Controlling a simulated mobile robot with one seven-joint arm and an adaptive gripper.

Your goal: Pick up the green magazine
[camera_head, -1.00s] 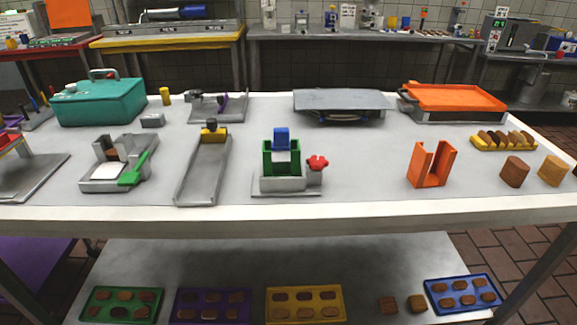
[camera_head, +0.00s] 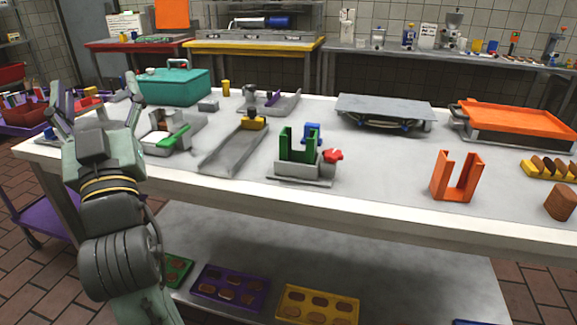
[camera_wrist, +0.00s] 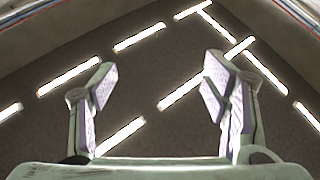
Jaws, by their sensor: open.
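The green magazine (camera_head: 298,146) is an upright, open-topped U-shaped holder. It stands in a grey device (camera_head: 300,170) near the middle of the table, with a blue part (camera_head: 313,131) behind it and a red knob (camera_head: 333,155) at its right. My gripper (camera_head: 93,98) is raised at the left front edge of the table, pointing up, far to the left of the magazine. Its fingers are spread and empty. The wrist view shows the open fingers (camera_wrist: 160,95) against a dark ceiling with bright light strips; the magazine is not in that view.
An orange U-shaped holder (camera_head: 456,176) stands to the right. A grey chute (camera_head: 234,146) and a device with a green handle (camera_head: 170,136) lie between my gripper and the magazine. A teal box (camera_head: 175,87) is behind. The table front before the magazine is clear.

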